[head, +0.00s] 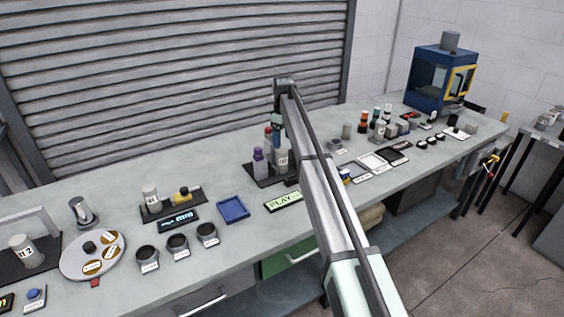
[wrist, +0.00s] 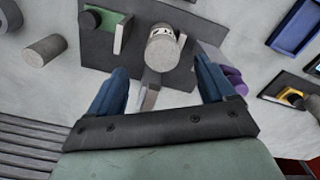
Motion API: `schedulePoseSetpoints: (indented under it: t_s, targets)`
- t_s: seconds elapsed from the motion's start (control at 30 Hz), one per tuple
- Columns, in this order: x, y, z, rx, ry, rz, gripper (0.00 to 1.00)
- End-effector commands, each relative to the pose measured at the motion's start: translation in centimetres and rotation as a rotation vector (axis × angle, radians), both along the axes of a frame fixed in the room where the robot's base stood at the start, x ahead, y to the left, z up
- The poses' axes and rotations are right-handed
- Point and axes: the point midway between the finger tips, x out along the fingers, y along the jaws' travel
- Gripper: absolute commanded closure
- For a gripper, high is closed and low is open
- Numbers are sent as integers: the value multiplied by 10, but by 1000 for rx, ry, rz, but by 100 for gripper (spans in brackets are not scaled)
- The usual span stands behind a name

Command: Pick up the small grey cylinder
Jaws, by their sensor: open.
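A small plain grey cylinder (wrist: 45,48) stands upright on the grey bench, left of the dark plate in the wrist view. In the head view it appears to be the grey cylinder (head: 347,130) right of my arm. My gripper (wrist: 160,70) is open with its two blue fingers apart, above the bench near the dark plate. In the head view my gripper (head: 276,122) hangs from the arm's far end, left of the grey cylinder. A labelled grey-white cylinder (wrist: 162,47) on the plate lies ahead of the finger gap. Nothing is seen gripped.
A dark cup (wrist: 8,15) stands beside the grey cylinder. A blue tray (head: 233,209) lies left of the plate. The shutter (head: 170,70) closes the bench's back.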

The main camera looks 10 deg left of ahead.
Motion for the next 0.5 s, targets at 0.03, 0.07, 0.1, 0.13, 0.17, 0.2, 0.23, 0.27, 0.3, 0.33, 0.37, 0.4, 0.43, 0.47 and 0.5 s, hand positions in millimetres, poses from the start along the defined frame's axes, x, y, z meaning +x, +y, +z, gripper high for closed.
schedulePoseSetpoints:
  t_s: [0.03,0.07,0.1,0.13,0.17,0.2,0.23,0.27,0.3,0.33,0.37,0.4,0.43,0.47,0.5]
  targets:
    - [-1,-1,-10,0,2,0,17]
    - [-1,-1,-15,0,2,0,17]
    - [-1,0,-22,-1,1,0,17]
    - [-1,0,-26,0,1,-1,17]
    - [-1,0,-30,0,1,-1,17]
    - [-1,0,-34,0,1,-1,17]
    - [-1,0,-37,0,1,-1,17]
    - [-1,0,-38,0,1,-1,17]
    - [0,0,-40,0,0,-1,17]
    - [0,0,-41,0,0,-1,17]
    - [0,0,-42,0,0,-1,17]
    - [0,0,-44,0,0,-1,17]
    - [-1,0,-45,0,0,-1,17]
    - [-1,0,-47,0,0,-1,17]
    - [-1,1,-51,0,0,-1,17]
